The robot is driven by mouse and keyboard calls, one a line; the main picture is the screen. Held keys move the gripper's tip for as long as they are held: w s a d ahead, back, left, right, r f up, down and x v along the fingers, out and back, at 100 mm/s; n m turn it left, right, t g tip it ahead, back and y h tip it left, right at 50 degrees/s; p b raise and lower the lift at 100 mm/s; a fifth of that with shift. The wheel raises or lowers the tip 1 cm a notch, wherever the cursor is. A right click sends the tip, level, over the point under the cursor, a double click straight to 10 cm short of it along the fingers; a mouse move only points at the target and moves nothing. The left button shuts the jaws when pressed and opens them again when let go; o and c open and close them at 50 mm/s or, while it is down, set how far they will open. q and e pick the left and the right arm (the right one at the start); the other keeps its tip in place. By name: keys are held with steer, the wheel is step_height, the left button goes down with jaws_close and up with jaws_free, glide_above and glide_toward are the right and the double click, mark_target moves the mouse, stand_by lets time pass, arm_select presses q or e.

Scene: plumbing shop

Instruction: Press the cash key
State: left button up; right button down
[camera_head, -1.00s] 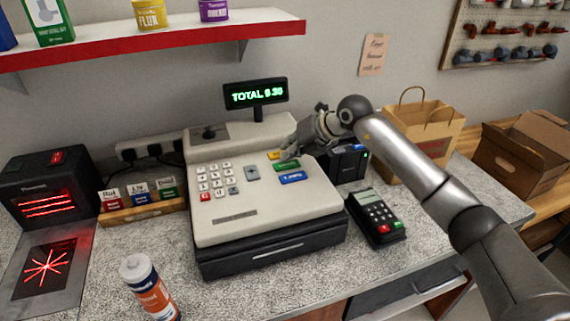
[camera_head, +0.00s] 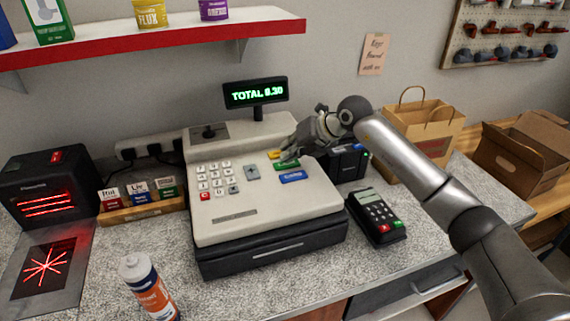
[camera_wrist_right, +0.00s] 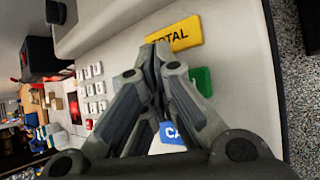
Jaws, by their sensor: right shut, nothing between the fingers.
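The cream cash register (camera_head: 225,207) stands on the counter with its display (camera_head: 256,93) lit "TOTAL" and a sum. On its right side are a yellow key (camera_head: 273,155), a green key (camera_head: 288,166) and a blue key (camera_head: 293,176). In the wrist view the yellow key (camera_wrist_right: 175,35) reads "TOTAL". The blue key (camera_wrist_right: 172,133) shows only "CA", the rest hidden by a finger. The green key (camera_wrist_right: 202,80) is partly covered, its label unreadable. My right gripper (camera_head: 286,158) is shut and empty, fingertips close over the yellow and green keys; contact cannot be told. My left gripper is out of view.
A paper bag (camera_head: 428,130) is further right. A tube (camera_head: 148,287), a box of cards (camera_head: 142,210) and a scanner (camera_head: 48,188) are on the left.

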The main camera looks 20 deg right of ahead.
steer(key=shift+f, duration=0.35)
stand_by(0.3)
steer(key=shift+r, duration=0.6)
steer(key=shift+r+p, duration=0.1)
steer(key=shift+p, duration=0.2)
step_height(320, 180, up, 6)
steer(key=p, duration=0.3)
stand_by(0.7)
